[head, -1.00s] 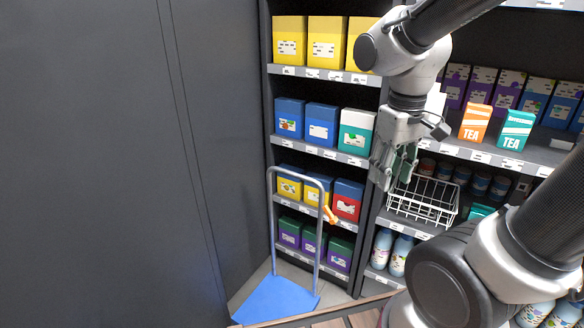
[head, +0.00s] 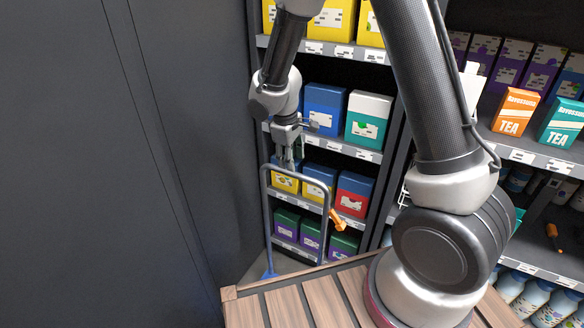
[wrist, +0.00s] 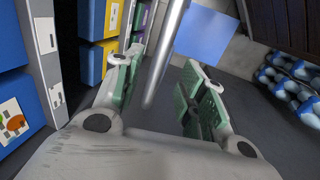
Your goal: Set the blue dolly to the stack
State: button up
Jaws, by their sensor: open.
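The blue dolly has a grey hoop handle (head: 266,215) that stands upright in front of the left shelves. A small corner of its blue platform (head: 268,275) shows low in the head view; the wooden surface hides the rest. In the wrist view the flat blue platform (wrist: 205,38) lies on the floor beyond my fingers. My gripper (head: 287,163) is open and points down at the top bar of the handle. In the wrist view the handle tube (wrist: 168,50) runs between the spread green-padded fingers of my gripper (wrist: 160,85). I cannot tell whether they touch it. No stack is recognisable.
Shelves of yellow, blue, green and red boxes (head: 325,108) stand close behind the handle. A dark wall (head: 110,160) is at the left. A wooden slatted surface (head: 290,303) is in front. Tea boxes (head: 517,112) and bottles (head: 527,298) fill the right shelves.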

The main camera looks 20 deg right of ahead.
jog(key=f, duration=0.4)
jog(key=d+f, duration=0.1)
jog(key=f, duration=0.1)
jog(key=shift+w, duration=0.35)
grip_shut()
